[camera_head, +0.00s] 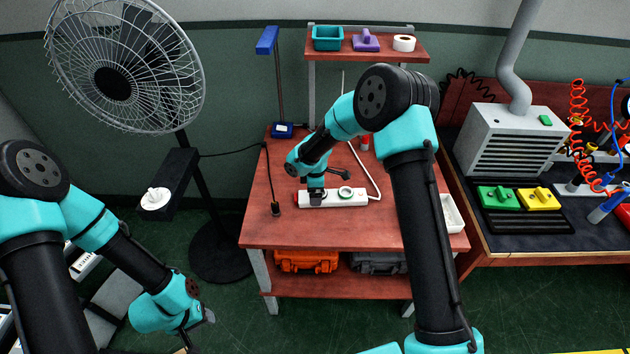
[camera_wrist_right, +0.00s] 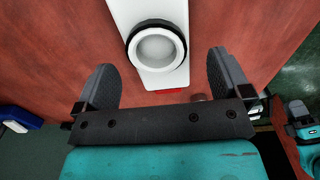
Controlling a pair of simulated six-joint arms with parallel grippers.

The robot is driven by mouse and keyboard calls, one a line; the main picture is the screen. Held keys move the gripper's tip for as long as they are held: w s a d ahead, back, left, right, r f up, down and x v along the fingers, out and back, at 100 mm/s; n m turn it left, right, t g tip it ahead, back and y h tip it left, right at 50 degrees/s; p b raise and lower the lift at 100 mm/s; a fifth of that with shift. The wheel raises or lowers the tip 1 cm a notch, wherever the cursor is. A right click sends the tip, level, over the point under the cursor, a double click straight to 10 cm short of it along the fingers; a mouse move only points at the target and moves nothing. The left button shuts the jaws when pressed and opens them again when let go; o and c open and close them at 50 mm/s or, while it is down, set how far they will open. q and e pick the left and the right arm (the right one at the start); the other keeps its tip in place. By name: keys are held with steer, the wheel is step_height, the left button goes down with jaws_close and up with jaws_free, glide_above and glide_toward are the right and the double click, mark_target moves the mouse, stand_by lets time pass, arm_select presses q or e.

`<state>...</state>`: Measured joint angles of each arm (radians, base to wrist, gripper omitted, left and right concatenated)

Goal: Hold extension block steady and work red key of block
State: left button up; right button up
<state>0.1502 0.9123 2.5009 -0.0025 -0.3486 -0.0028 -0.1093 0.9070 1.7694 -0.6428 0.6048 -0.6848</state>
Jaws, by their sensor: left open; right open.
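The white extension block (camera_head: 357,200) lies on the red table, with a dark-rimmed round socket on its top. Its red key (camera_head: 296,198) is at its left end. In the right wrist view the block (camera_wrist_right: 145,14) comes in from the top, and the red key (camera_wrist_right: 168,91) shows as a thin strip at the near end. My right gripper (camera_head: 317,199) is over the block's left part; its open fingers (camera_wrist_right: 160,62) are on either side of the block, with gaps. Whether they are above it or level with it I cannot tell. My left gripper (camera_head: 207,318) is open and empty at lower left, away from the table.
A white cable runs from the block toward the table's back. A black cord with a plug (camera_head: 276,208) hangs over the table's left. A white tray (camera_head: 452,214) is at the right edge, partly behind my right arm. A fan (camera_head: 118,80) stands left; a shelf (camera_head: 378,52) is behind.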

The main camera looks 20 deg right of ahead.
steer(key=shift+f, duration=1.4)
steer(key=c, duration=1.3)
arm_select(q)
jaws_close()
stand_by(1.4)
